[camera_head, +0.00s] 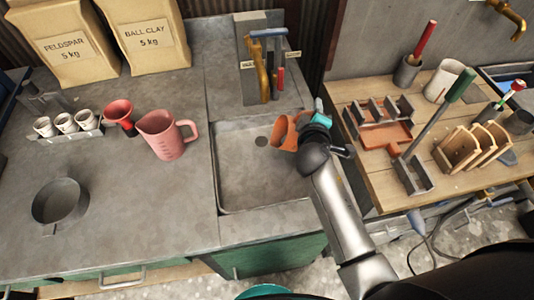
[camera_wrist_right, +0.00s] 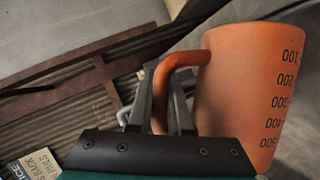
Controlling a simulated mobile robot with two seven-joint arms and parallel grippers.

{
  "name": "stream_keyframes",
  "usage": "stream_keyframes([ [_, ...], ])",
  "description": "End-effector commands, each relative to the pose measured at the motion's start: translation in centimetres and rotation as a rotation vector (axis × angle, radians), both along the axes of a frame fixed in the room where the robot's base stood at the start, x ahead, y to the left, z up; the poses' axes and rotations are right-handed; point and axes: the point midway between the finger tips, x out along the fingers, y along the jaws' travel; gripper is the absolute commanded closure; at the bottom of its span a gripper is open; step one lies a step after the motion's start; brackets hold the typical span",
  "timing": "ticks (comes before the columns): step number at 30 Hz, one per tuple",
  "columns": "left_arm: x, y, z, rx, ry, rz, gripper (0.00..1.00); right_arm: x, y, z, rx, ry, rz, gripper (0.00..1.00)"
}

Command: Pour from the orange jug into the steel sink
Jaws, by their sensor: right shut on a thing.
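The orange jug (camera_head: 283,131) is over the steel sink (camera_head: 226,172) in the head view, near the sink's right side. It is tilted, with its mouth towards the left. My right gripper (camera_head: 312,124) is shut on the jug's handle, which lies between the fingers (camera_wrist_right: 165,100) in the right wrist view. The jug's orange body (camera_wrist_right: 240,90) with dark volume marks shows there beside the fingers. No stream of liquid shows, and the jug's inside is hard to see. The sink basin looks empty around its dark drain. My left gripper is not in view.
A pink jug (camera_head: 163,136) stands on the counter left of the sink, beside a red funnel (camera_head: 120,114). A wooden bench (camera_head: 380,187) with racks is at the right.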

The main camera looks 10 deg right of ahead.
Motion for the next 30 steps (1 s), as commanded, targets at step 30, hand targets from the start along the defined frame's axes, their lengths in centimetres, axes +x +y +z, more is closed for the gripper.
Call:
stream_keyframes([
  [30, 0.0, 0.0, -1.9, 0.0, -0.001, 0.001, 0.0, 0.2, 1.4, -0.2, -0.143, 0.012, 0.001, 1.0],
])
